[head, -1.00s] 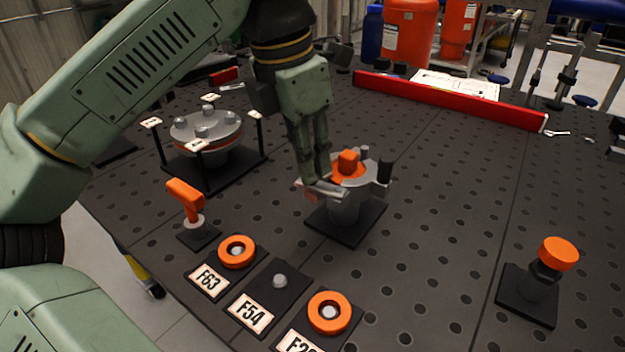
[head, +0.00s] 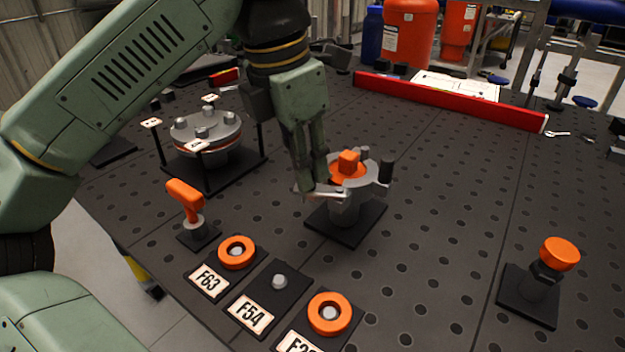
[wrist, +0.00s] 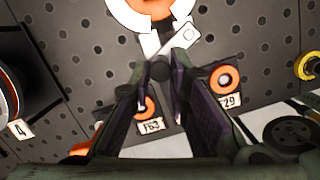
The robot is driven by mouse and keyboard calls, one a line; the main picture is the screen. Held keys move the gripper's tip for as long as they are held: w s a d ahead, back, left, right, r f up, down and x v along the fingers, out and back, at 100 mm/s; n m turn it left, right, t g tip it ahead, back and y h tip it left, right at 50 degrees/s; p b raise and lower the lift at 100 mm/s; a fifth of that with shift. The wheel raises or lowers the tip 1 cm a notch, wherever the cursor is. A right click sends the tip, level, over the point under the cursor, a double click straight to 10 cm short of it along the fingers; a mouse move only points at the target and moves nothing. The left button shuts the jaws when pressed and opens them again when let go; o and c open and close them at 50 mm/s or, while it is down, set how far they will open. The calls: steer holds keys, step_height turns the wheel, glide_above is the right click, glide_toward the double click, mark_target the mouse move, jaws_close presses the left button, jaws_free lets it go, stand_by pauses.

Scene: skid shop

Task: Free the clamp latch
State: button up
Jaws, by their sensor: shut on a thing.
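The clamp fixture is a grey round body (head: 344,208) with an orange block (head: 348,162) on top, on a black square base (head: 362,222) in mid-table. Its clamp latch (head: 332,195) is a flat silver bar at the body's left front side. My gripper (head: 310,188) points down beside the body, its fingers shut on the latch's outer part. In the wrist view, the latch (wrist: 182,38) shows as a pale bar with a hole, beyond my fingertips (wrist: 160,68). The fingers partly hide the latch's held end.
A flanged drum (head: 208,130) with thin posts stands at back left. An orange-handled tool (head: 185,197) and orange rings (head: 237,252) on labelled plates are in front. An orange-capped post (head: 558,254) stands right. A red beam (head: 450,101) lies behind.

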steer(key=shift+s, duration=0.5)
steer(key=shift+s+d, duration=0.1)
steer(key=shift+s, duration=0.4)
steer(key=shift+s+d, duration=0.25)
steer(key=shift+s, duration=0.15)
stand_by(0.4)
steer(key=shift+s+d, duration=0.35)
steer(key=shift+s, duration=0.05)
